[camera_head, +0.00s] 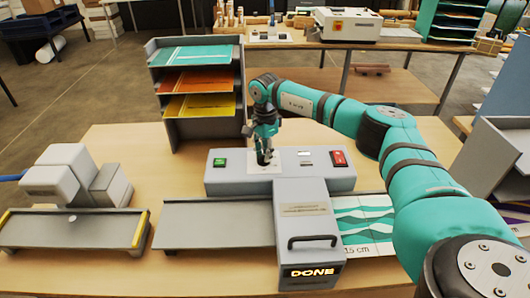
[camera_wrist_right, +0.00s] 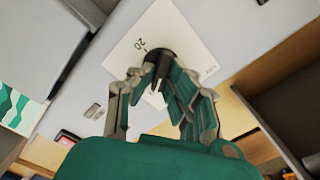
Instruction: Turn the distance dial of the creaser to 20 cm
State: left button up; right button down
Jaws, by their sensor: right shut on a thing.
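The creaser (camera_head: 227,181) is a grey machine on the wooden table, with a green button (camera_head: 220,162) and a red switch (camera_head: 338,158) on top. Its distance dial (camera_wrist_right: 160,57) is a small black knob on a white plate (camera_wrist_right: 188,40). A mark reading 20 shows beside the knob in the right wrist view. My right gripper (camera_wrist_right: 154,74) is shut on the dial from above; it also shows in the head view (camera_head: 264,158). The fingers partly cover the knob and plate, so the dial's exact setting cannot be read. My left gripper is out of view.
The creaser's front display (camera_head: 310,272) reads DONE. A teal-patterned sheet (camera_head: 365,222) marked 15 cm lies at its right. A grey paper rack (camera_head: 202,131) stands behind. A grey tray device (camera_head: 75,232) is at the left. The front table strip is clear.

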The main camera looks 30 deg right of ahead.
jog(key=shift+m, duration=0.3)
jog(key=shift+m+b, duration=0.5)
jog(key=shift+m, duration=0.4)
jog(key=m, duration=0.2)
jog(key=shift+s+m+b, duration=0.1)
jog(key=shift+m+b, duration=0.2)
jog(key=shift+b, duration=0.05)
jog(key=m, duration=0.3)
jog(key=shift+a+m+b, duration=0.1)
jog(key=shift+m+b, duration=0.25)
jog(key=shift+m, duration=0.05)
jog(key=m, duration=0.3)
jog(key=shift+s+m, duration=0.1)
jog(key=shift+m, duration=0.2)
jog(key=m+b, duration=0.1)
jog(key=m, duration=0.5)
jog(key=shift+a+r, duration=0.1)
jog(key=shift+a, duration=0.05)
jog(key=shift+a+m, duration=0.1)
jog(key=shift+m, duration=2.6)
jog(key=c, duration=1.3)
grip_release()
jog(key=shift+c, duration=0.2)
